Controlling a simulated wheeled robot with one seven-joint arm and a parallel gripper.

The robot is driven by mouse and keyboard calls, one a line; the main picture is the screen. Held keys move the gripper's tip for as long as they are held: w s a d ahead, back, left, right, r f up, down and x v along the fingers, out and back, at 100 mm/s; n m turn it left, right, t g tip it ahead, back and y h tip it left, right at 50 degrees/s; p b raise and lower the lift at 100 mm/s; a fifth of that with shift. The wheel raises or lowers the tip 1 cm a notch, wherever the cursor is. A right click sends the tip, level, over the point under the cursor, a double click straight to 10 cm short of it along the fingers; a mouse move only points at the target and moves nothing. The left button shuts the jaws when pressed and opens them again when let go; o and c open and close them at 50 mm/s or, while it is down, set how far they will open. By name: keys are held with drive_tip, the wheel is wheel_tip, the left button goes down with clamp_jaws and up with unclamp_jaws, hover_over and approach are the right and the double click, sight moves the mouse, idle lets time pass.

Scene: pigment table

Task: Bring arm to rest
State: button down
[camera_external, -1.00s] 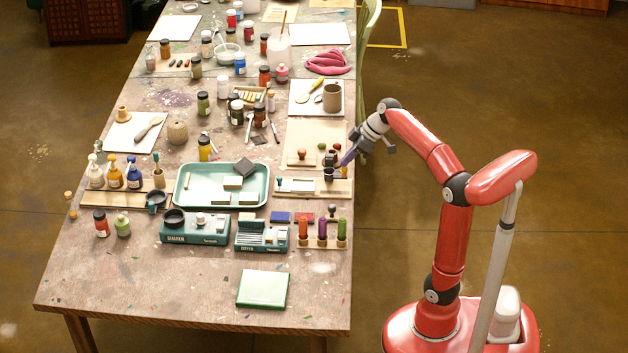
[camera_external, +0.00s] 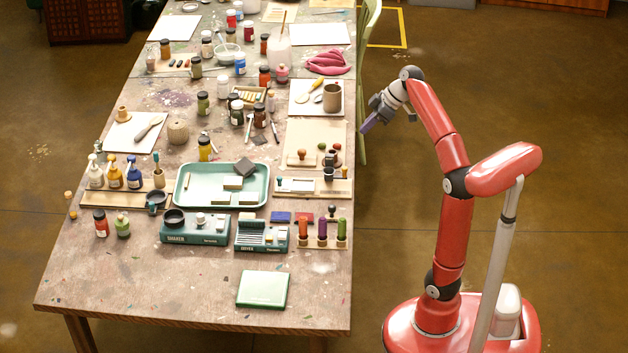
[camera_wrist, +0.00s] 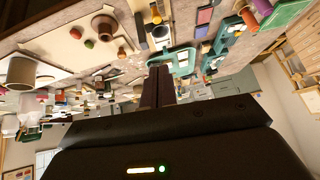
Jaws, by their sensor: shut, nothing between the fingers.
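My gripper (camera_external: 368,125) is raised just off the right edge of the table (camera_external: 200,285), with its fingers pointing down and to the left. In the wrist view its two fingers (camera_wrist: 158,82) are together, shut, with nothing between them. My red arm stands to the right of the table, bent at the elbow. The gripper is apart from the table and from everything on it.
Near the gripper, a wooden stand with stamps (camera_external: 325,185) and a board with a brown cup (camera_external: 331,97) sit by the table's right edge. A green chair (camera_external: 369,30) stands behind the gripper. The floor (camera_external: 570,130) right of the arm is clear.

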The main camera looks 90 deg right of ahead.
idle(0.3)
drive_tip(key=w+a+f+g, duration=0.2)
drive_tip(key=a+f, duration=1.2)
drive_tip(key=a, duration=0.4)
drive_tip(key=s+a+f, duration=0.5)
drive_tip(key=a+f, duration=0.5)
drive_tip(key=f, duration=0.3)
drive_tip(key=shift+a+h, duration=0.2)
drive_tip(key=shift+h, duration=0.1)
